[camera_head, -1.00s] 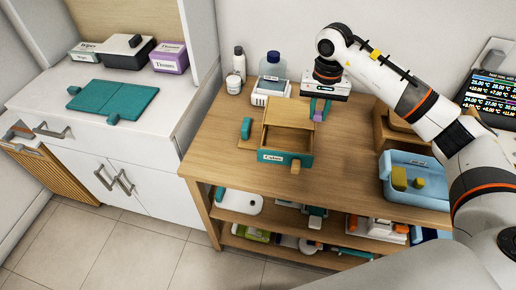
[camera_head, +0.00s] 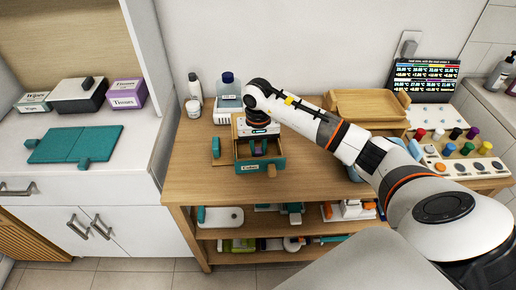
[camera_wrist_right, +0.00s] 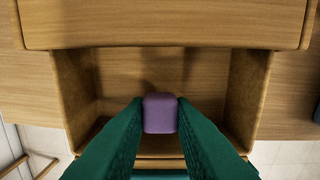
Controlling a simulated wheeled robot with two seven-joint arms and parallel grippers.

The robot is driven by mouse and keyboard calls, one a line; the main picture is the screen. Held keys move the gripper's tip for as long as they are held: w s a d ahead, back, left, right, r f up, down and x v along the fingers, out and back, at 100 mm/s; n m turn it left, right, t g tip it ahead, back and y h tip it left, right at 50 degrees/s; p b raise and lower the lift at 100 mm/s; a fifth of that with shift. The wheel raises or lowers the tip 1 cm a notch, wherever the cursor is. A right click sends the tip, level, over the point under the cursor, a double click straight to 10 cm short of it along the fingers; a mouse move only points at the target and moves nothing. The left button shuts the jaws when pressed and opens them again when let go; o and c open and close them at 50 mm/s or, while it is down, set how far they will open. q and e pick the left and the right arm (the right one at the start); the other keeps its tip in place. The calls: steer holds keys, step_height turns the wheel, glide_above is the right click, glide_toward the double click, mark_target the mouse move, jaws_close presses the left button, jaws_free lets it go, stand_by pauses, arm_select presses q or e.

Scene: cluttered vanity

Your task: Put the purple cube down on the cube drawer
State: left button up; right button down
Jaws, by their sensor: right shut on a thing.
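The purple cube (camera_wrist_right: 160,113) is between the teal fingers of my right gripper (camera_wrist_right: 160,118) in the wrist view. My right gripper (camera_head: 258,147) is shut on it, over the open cube drawer. The cube drawer (camera_head: 260,166) has wooden sides, a teal front labelled "Cubes" and a wooden knob. In the wrist view the drawer (camera_wrist_right: 247,95) lies under the cube, its visible floor bare. Whether the cube touches the floor I cannot tell. My gripper hides part of the drawer in the head view. My left gripper is not in view.
A blue-capped bottle (camera_head: 229,92) stands behind the drawer, left of my wrist. A teal-handled piece (camera_head: 216,148) is left of it. A wooden tray (camera_head: 365,103) and a panel of coloured knobs (camera_head: 455,140) are to the right. The wooden tabletop (camera_head: 200,180) in front is clear.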

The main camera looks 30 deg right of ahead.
mark_target(258, 149)
steer(key=shift+f, duration=0.85)
steer(key=c, duration=1.3)
jaws_free()
steer(key=shift+c, duration=0.2)
steer(key=shift+o, duration=0.4)
steer(key=shift+r, duration=0.35)
step_height(258, 149, up, 12)
steer(key=b, duration=0.2)
steer(key=shift+f, duration=0.15)
